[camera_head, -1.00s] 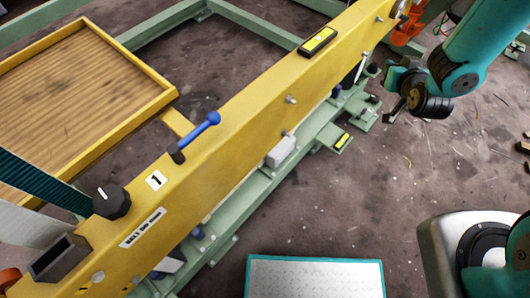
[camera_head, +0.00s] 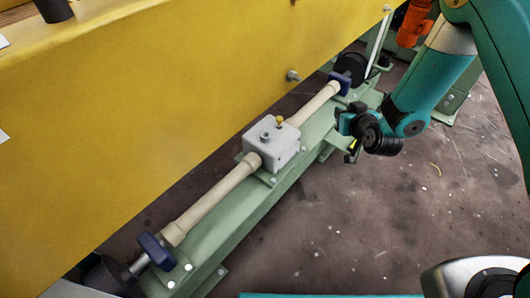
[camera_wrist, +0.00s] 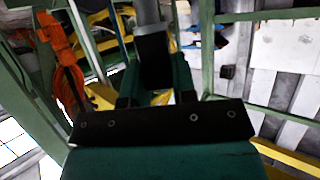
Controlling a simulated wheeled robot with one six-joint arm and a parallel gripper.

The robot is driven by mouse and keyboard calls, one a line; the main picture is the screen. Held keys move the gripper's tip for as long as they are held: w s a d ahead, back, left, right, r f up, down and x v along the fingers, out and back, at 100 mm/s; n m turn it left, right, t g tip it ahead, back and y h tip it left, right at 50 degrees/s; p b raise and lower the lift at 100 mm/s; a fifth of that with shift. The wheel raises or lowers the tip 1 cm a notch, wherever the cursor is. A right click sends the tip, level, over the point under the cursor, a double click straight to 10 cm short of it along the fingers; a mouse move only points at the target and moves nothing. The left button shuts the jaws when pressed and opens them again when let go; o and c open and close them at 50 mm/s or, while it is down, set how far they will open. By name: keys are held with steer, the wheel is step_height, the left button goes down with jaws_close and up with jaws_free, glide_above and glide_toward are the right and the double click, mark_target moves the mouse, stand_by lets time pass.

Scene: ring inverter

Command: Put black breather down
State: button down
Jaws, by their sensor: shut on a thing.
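My gripper (camera_head: 350,137) is small in the head view, at the right of the green rail. In the wrist view its teal fingers (camera_wrist: 156,85) are shut on a black block-like piece, which I take to be the black breather (camera_wrist: 154,58). In the head view I cannot make the breather out clearly against the dark wrist. A pale grey box (camera_head: 271,147) sits on the pipe line, with a brass-coloured fitting (camera_head: 280,120) and a small grey stub on its top.
A cream pipe (camera_head: 215,200) with blue handles (camera_head: 156,250) runs along the green rail (camera_head: 240,215). The large yellow beam (camera_head: 160,110) stands behind it. An orange part (camera_head: 412,24) is at the upper right. Dark bare floor (camera_head: 370,230) lies in front.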

steer(key=w+a+r+n+g+y+b, duration=0.15)
steer(key=a+n+y, duration=0.25)
steer(key=a, duration=0.7)
steer(key=w+a+r+n+g+y+b, duration=0.1)
steer(key=a+r+n+g+y+b, duration=0.2)
steer(key=a, duration=0.8)
steer(key=shift+n+y, duration=0.4)
steer(key=shift+n, duration=0.1)
steer(key=f+b, duration=0.2)
steer(key=f, duration=0.3)
steer(key=f+b, duration=0.3)
steer(key=f, duration=0.2)
steer(key=shift+w+a, duration=0.15)
steer(key=shift+w, duration=0.05)
steer(key=shift+f, duration=0.15)
steer(key=shift+f, duration=0.15)
steer(key=c, duration=0.9)
jaws_free()
